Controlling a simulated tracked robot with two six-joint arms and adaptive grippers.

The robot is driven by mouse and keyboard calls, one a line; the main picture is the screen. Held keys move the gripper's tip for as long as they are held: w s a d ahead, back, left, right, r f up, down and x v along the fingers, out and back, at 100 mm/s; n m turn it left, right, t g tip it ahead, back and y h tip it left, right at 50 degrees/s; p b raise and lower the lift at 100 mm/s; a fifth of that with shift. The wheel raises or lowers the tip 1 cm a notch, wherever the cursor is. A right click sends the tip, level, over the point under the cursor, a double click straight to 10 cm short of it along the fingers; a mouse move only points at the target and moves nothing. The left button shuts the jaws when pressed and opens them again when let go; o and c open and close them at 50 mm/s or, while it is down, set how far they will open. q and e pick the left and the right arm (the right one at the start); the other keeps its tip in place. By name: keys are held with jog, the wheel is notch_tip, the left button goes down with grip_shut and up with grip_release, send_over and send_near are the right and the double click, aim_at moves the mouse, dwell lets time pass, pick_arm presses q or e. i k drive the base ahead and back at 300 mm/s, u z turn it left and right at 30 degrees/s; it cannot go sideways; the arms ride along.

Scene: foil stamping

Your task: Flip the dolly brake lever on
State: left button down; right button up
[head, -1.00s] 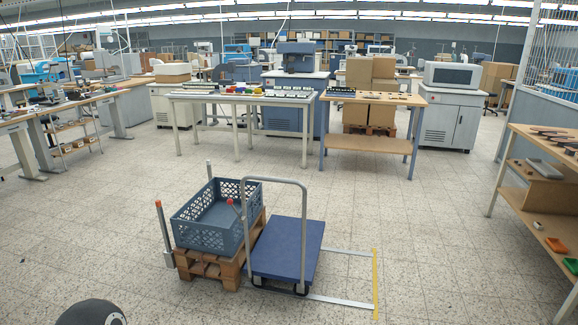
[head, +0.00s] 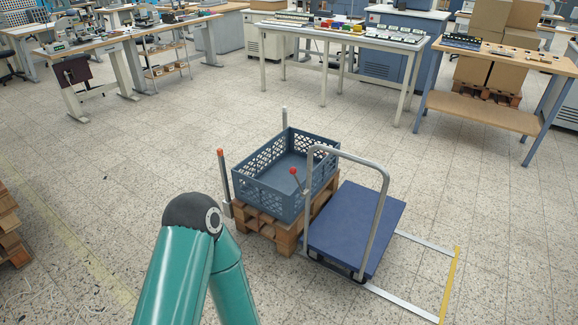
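The dolly (head: 350,229) has a blue deck and a grey tubular push handle (head: 372,240). It stands on the floor, right of a wooden pallet. A lever with a red knob (head: 294,171) shows at the handle's left side, in front of the blue crate; I take it as the brake lever. It leans up and to the left. Its lower end is hard to make out against the crate. A teal link of my own arm fills the lower foreground, left of the pallet. Neither gripper is in view.
A blue-grey open crate (head: 260,182) sits on the wooden pallet (head: 284,236). An orange-tipped post (head: 225,180) and a grey post (head: 285,119) stand beside it. Yellow (head: 449,285) and white floor strips lie right of the dolly. Open floor surrounds them; workbenches stand behind.

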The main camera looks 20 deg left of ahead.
aim_at(293, 171)
jog(key=z, duration=0.7)
jog(key=i, duration=0.2)
jog(key=u, duration=2.7)
jog(key=i, duration=1.35)
jog(key=z, duration=2.75)
jog(key=k, duration=0.25)
jog(key=u, duration=0.6)
